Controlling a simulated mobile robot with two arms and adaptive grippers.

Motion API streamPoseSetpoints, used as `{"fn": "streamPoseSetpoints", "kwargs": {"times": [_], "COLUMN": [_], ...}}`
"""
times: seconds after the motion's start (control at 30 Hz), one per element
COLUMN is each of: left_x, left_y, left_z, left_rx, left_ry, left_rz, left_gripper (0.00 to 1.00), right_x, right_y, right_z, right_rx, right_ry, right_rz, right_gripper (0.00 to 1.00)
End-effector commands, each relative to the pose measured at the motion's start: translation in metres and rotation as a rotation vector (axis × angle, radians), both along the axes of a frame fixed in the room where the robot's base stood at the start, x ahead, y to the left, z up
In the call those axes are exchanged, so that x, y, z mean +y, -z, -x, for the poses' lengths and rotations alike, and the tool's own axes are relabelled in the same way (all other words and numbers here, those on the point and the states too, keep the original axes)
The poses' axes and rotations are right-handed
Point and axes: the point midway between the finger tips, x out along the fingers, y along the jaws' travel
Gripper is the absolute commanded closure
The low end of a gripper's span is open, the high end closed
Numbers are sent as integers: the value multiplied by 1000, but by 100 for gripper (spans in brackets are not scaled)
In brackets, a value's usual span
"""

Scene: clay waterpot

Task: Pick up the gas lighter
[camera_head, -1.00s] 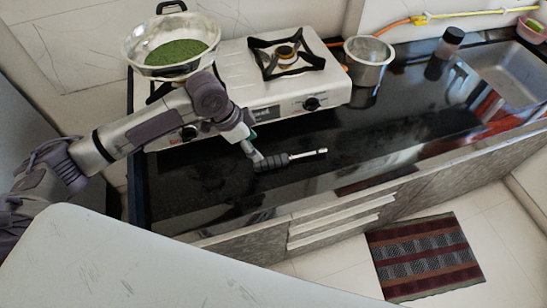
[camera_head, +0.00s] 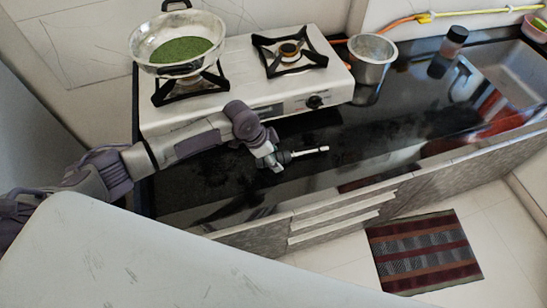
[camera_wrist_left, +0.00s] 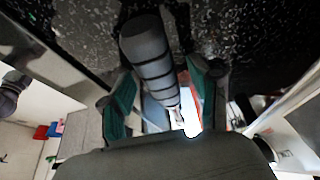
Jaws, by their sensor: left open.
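The gas lighter (camera_head: 312,151) lies on the black countertop in front of the stove, its silver rod pointing right. In the head view, my left gripper (camera_head: 272,161) is at its dark handle and hides most of it. In the left wrist view, the ribbed grey handle of the lighter (camera_wrist_left: 146,48) runs between the two green-padded fingers of my left gripper (camera_wrist_left: 161,82). The fingers are open, with a gap showing on both sides of the handle. My right gripper is not in view.
A white gas stove (camera_head: 285,100) stands behind my left arm, with a steel pan of green leaves (camera_head: 135,43) on its left burner. A steel pot (camera_head: 370,72) and a dark-lidded jar (camera_head: 447,55) stand farther right. The countertop (camera_head: 400,125) right of the lighter is clear.

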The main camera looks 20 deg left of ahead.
Motion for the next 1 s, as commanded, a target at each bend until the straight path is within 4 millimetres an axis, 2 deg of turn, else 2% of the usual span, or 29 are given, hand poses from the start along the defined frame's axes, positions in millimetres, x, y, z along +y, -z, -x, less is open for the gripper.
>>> {"fn": "streamPoseSetpoints", "kwargs": {"times": [0.83,0.87,1.0], "left_x": [0,0,0], "left_y": [5,5,5], "left_z": [0,0,0], "left_rx": [0,0,0], "left_ry": [0,0,0], "left_rz": [0,0,0], "left_gripper": [38,39,62], "right_x": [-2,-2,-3], "right_y": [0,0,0], "right_z": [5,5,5], "right_rx": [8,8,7], "right_ry": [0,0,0], "right_rz": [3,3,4], "right_gripper": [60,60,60]}}
